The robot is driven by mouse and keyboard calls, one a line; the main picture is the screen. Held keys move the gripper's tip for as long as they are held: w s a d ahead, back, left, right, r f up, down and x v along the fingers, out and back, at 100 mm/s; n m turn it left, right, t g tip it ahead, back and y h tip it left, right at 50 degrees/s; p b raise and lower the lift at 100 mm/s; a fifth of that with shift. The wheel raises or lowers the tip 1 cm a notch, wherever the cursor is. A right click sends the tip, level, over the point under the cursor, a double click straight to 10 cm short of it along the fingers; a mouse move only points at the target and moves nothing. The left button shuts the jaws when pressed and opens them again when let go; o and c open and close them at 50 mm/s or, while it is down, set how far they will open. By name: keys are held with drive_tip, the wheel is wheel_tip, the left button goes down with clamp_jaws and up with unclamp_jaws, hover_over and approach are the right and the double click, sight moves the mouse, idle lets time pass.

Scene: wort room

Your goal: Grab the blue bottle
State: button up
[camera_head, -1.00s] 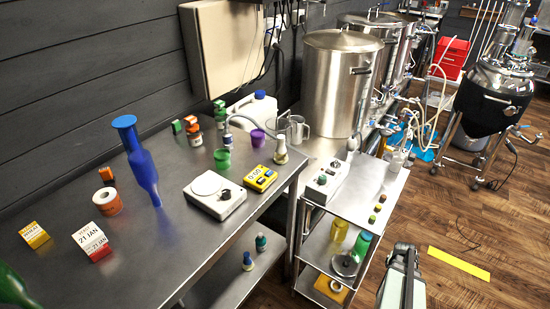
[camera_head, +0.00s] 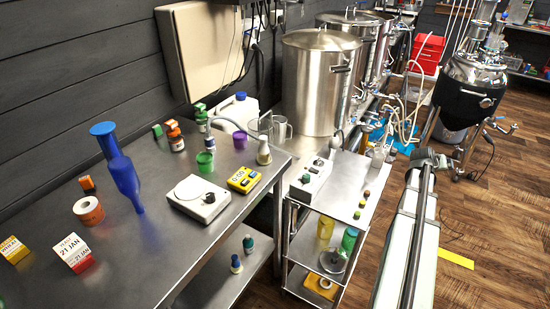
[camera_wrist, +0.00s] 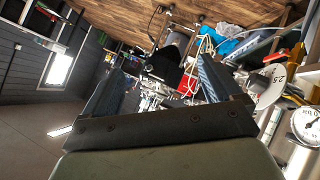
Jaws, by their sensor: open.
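In the head view my arm is at the right, beyond the trolley and well away from the bottle.
A trolley (camera_head: 352,188) stands between table and arm.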

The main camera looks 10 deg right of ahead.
wheel_tip(320, 180, up, 15)
drive_tip(key=w+d+h, duration=0.2)
drive_tip(key=w+a+r+n+t, duration=0.1)
drive_tip(key=w+a+r+n, duration=0.1)
drive_tip(key=w+a+r, duration=0.4)
drive_tip(key=w+a+r+n+t+y, duration=0.15)
drive_tip(key=w+a, duration=0.35)
drive_tip(key=a, duration=0.6)
drive_tip(key=w+a+n+y, duration=0.2)
drive_tip(key=w+a+y, duration=0.15)
drive_tip(key=a, duration=0.85)
drive_tip(key=w+a+r+n+t+y, duration=0.15)
drive_tip(key=w+a, duration=0.35)
drive_tip(key=a, duration=0.6)
wheel_tip(320, 180, up, 5)
drive_tip(key=n+g+y, duration=0.7)
drive_tip(key=n+y, duration=0.3)
drive_tip(key=n, duration=0.4)
hover_over(120, 162)
drive_tip(key=s+d, duration=0.1)
drive_tip(key=d, duration=0.3)
drive_tip(key=x, duration=0.7)
drive_tip(key=shift+s+f, duration=0.15)
drive_tip(key=shift+s, duration=0.05)
drive_tip(key=shift+w+x, duration=0.1)
drive_tip(key=shift+x, duration=1.5)
drive_tip(key=shift+w+x, duration=0.15)
drive_tip(key=shift+x, duration=1.4)
drive_tip(key=shift+a, duration=0.1)
